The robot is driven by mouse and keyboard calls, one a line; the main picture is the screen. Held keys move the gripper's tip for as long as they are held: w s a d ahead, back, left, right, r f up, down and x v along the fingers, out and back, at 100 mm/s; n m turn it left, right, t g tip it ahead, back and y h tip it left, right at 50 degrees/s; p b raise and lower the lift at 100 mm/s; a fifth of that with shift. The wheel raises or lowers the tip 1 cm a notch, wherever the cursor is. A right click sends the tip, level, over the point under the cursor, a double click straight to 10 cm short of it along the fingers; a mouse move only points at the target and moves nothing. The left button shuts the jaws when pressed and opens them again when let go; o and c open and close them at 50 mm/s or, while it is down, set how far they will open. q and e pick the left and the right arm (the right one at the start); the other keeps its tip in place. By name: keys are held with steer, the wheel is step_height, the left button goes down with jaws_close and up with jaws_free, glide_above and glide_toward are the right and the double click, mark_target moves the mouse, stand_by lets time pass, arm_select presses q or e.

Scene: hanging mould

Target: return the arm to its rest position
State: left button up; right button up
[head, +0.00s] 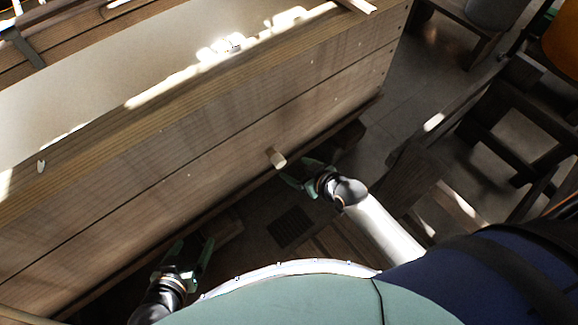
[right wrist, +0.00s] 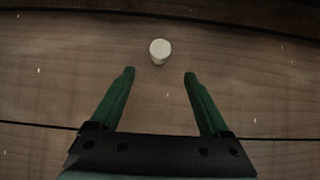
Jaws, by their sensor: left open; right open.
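My right gripper (head: 300,174) is at the front of the wooden box, close to a pale round peg (head: 276,158) that sticks out of the planks. In the right wrist view its green fingers (right wrist: 160,75) are spread and empty. The peg (right wrist: 160,50) stands just beyond the fingertips, between their lines, and is not held. My left gripper (head: 190,252) is open and empty at the lower left, low in front of the box. No hanging mould can be made out in either view.
The large wooden box (head: 180,170) fills the left and middle, with a pale top surface (head: 110,95). Dark wooden stools or frames (head: 510,115) stand at the right. Stone floor (head: 445,75) shows between them and the box.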

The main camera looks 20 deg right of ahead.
steer(key=s+a+r+m, duration=0.1)
steer(key=s+r, duration=0.3)
steer(key=s, duration=0.9)
arm_select(q)
step_height(320, 180, up, 13)
steer(key=s+a+p, duration=0.1)
steer(key=a+p, duration=0.2)
steer(key=p, duration=1.3)
steer(key=shift+s+f+n+y, duration=0.2)
steer(key=shift+n+y, duration=0.1)
steer(key=shift+y, duration=0.1)
arm_select(e)
step_height(320, 180, up, 12)
steer(key=s+d+m+h, duration=0.1)
steer(key=d, duration=0.1)
steer(key=shift+d+g, duration=0.2)
steer(key=shift+g, duration=0.1)
steer(key=shift+s+f, duration=0.1)
